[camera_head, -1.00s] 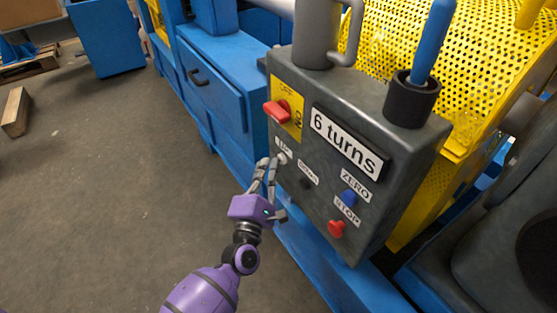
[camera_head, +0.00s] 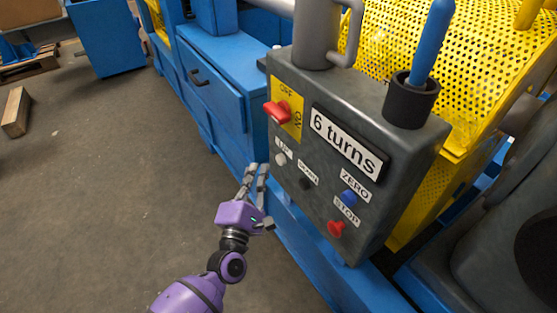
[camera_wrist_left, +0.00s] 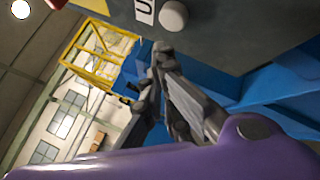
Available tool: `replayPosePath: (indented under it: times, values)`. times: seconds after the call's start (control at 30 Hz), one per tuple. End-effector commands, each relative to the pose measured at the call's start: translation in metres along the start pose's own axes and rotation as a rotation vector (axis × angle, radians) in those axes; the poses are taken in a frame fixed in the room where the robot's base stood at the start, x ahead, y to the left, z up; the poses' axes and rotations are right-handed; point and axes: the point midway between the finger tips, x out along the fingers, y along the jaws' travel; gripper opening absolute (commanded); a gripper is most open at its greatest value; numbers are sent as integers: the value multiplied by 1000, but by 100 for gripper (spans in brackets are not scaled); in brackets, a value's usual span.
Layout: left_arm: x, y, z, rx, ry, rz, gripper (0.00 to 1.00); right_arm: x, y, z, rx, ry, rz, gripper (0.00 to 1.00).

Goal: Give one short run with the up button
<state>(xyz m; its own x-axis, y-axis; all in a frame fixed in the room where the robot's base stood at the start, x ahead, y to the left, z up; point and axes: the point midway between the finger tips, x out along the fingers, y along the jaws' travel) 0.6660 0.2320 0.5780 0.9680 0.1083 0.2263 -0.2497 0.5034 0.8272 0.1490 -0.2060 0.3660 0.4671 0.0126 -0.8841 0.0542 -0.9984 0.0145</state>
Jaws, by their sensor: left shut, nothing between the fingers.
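The grey control box (camera_head: 320,215) carries a white up button (camera_head: 281,159) under its UP label. In the left wrist view the white button (camera_wrist_left: 173,16) shows beyond the fingertips, at the top. A dark down button (camera_head: 305,184) sits right of it. The sign (camera_head: 345,142) reads "6 turns". A red switch (camera_head: 279,111) is on a yellow OFF/ON plate, a blue ZERO button (camera_head: 348,198) and a red STOP button (camera_head: 336,229) are at the right. My left gripper (camera_head: 257,168) is shut and empty, left of the up button and apart from it. My right gripper is not in view.
A black cup (camera_head: 412,103) with a blue-handled tool (camera_head: 433,40) is fixed at the box's top right. A yellow perforated guard (camera_head: 385,35) stands behind it. A blue cabinet (camera_head: 215,85) runs along the left. The grey floor (camera_head: 100,180) is open.

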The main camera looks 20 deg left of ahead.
Motion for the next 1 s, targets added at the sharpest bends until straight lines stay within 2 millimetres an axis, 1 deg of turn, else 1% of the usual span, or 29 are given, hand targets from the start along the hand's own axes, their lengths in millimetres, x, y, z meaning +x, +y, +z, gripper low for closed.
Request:
replayPosePath:
  times: [0.2, 0.33, 0.87, 0.97, 1.0]
  values:
    - [-16, 12, -12, 2, 0, -1, 0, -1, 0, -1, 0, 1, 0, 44]
    - [-22, 16, -16, 0, 0, 0, 0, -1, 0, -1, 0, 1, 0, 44]
    - [-24, 18, -17, -1, 0, 0, 0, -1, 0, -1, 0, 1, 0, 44]
    - [-24, 16, -17, 31, -1, -5, 0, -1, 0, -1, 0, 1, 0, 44]
    - [-24, 13, -16, 67, -6, -18, 0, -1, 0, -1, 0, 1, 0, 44]
